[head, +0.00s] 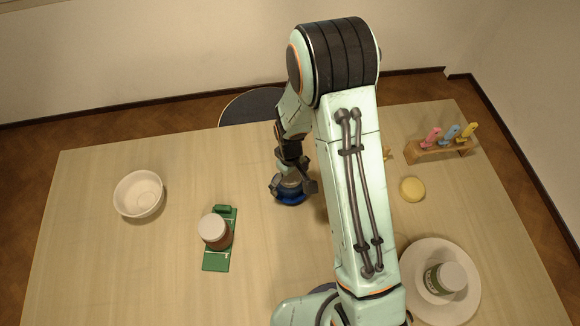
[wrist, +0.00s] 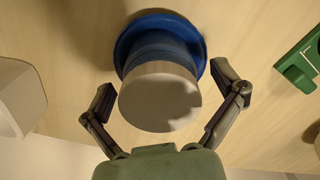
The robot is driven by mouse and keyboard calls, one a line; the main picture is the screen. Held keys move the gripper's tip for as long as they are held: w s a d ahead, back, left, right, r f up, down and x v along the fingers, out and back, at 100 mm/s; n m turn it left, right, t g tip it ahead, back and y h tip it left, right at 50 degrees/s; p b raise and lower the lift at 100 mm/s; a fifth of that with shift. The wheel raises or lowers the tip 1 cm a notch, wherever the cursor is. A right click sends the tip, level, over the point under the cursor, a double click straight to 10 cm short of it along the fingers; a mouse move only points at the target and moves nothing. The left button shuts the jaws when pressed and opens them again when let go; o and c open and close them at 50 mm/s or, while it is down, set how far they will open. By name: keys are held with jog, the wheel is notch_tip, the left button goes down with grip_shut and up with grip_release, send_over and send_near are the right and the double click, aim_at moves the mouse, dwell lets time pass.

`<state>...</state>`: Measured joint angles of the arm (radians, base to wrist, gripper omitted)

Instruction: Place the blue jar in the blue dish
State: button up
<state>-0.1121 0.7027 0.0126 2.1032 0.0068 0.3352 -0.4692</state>
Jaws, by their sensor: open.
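The blue jar (wrist: 160,50), with a pale lid (wrist: 160,96), stands in the blue dish (wrist: 200,30) in the wrist view. The dish's rim shows around the jar's far side; the near side is hidden by the lid. In the head view the blue dish (head: 291,200) sits on the table under my gripper (head: 291,184), which hides much of the jar. My gripper is open in the wrist view (wrist: 163,85), its fingers on either side of the lid with gaps between them and the jar.
A brown jar with a white lid (head: 213,228) stands on a green holder (head: 215,262). A white bowl (head: 128,207) is at left. At right are a plate (head: 415,306) with a green jar (head: 434,280), a yellow round thing (head: 412,189) and a wooden rack (head: 424,153) with several coloured tools.

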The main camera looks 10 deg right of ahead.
notch_tip(320, 180, up, 12)
jog(key=shift+f, duration=0.2)
jog(key=s+d+r+m, duration=0.1)
jog(key=s+r, duration=0.4)
jog(key=s, duration=0.5)
jog(key=s+d+r+m, duration=0.1)
jog(key=s+r+m, duration=0.3)
jog(key=s, duration=0.6)
jog(key=shift+d+r+m+y, duration=0.2)
jog(key=shift+r+m+y, duration=0.15)
jog(key=shift+r, duration=0.35)
